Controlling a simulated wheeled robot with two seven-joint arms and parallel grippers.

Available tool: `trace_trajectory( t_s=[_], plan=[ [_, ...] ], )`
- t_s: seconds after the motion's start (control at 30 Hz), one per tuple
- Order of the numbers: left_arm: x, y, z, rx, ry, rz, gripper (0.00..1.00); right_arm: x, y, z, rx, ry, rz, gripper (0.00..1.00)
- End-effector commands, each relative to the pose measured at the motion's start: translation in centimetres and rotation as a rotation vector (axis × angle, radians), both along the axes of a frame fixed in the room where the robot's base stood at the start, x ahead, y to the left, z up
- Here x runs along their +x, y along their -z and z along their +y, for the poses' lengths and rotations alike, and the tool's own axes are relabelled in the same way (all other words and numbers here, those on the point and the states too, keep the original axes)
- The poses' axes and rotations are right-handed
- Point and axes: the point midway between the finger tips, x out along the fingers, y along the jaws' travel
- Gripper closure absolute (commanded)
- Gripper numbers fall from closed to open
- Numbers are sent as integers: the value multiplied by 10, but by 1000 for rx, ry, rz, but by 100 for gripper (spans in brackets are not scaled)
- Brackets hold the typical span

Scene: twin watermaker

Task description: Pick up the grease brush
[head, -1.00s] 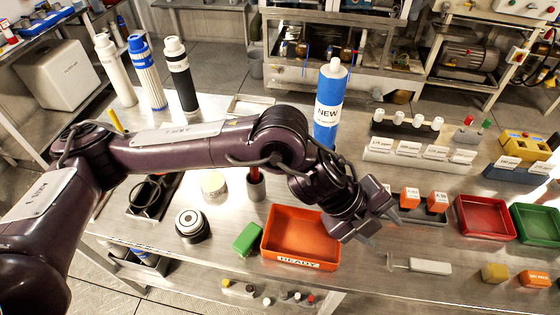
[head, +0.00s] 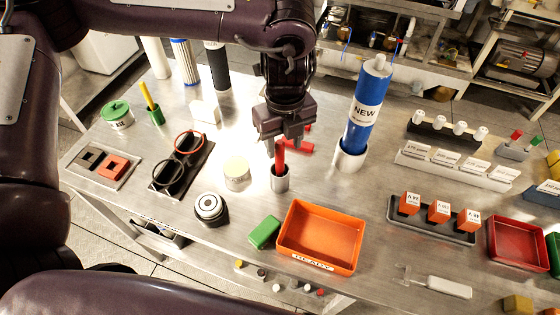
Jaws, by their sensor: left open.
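My left gripper (head: 284,142) points down, open, over a red handle (head: 280,156) that stands upright in a small grey metal cup (head: 280,183). The fingertips are close to the handle's top; I cannot tell whether they touch it. A yellow handle (head: 147,96) leans in a green cup (head: 155,116) at the left, beside a green-lidded tub (head: 117,114) whose label is partly readable. The brush heads are hidden in the cups, so I cannot tell for sure which one is the grease brush. My right gripper is not in view.
An orange tray (head: 320,238), a green block (head: 264,232) and a black round part (head: 210,208) lie in front of the cup. A cream round tin (head: 237,172) stands left of it. A blue NEW filter (head: 367,105) stands upright to the right. A red part (head: 298,146) lies behind the gripper.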

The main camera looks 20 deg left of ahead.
Motion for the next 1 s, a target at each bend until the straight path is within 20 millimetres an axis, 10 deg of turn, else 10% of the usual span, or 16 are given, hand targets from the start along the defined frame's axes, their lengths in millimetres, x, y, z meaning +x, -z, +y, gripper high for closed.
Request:
trace_trajectory(
  t_s=[0.63, 1.0],
  plan=[
    [1, 52, 10, 0, 1, 0, 55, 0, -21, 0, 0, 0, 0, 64],
    [1, 51, 10, -1, 1, -1, 100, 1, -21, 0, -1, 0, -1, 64]
  ],
)
